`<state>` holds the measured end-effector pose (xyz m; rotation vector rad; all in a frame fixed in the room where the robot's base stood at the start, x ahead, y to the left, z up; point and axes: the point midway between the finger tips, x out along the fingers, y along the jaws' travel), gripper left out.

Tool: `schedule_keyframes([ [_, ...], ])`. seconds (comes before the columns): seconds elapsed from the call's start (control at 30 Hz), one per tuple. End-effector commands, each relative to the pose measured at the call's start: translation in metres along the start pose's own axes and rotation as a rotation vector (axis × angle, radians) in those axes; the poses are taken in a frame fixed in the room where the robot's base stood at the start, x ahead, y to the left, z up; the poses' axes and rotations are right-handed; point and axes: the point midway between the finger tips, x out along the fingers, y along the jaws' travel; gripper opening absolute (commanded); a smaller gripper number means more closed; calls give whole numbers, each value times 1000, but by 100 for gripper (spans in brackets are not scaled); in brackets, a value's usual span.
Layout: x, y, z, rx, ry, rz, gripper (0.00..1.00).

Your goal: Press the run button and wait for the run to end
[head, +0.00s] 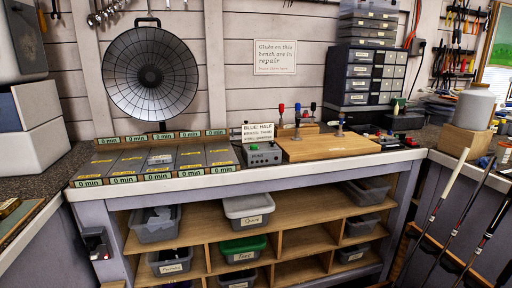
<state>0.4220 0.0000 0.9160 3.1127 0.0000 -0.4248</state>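A small grey control box (262,154) sits on the bench, with a dark label on its front and small fittings on top. I cannot tell which fitting is the run button. A white card (258,132) stands at the box, its top line reading "BLUE HALF" and the lower lines too small to read surely. Left of the box is a row of dark grey panels (131,162) with yellow labels; green "0 min" signs (89,182) line their front and back edges. A small pale object (160,158) lies on a middle panel. My gripper is not in view.
A wooden board (328,147) with an upright metal piece (340,125) lies right of the box. Colored-top tools (297,115) stand behind it. A drawer cabinet (365,75) is at the back. Shelves with bins (248,208) fill the bench below. Club shafts (446,200) lean at right.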

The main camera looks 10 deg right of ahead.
Motion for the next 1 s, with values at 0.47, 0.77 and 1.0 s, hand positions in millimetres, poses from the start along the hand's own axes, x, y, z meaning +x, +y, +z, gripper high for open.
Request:
schedule_keyframes([
  [0.47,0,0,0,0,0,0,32],
  [0.77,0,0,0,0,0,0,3],
  [1.0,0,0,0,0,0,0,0],
])
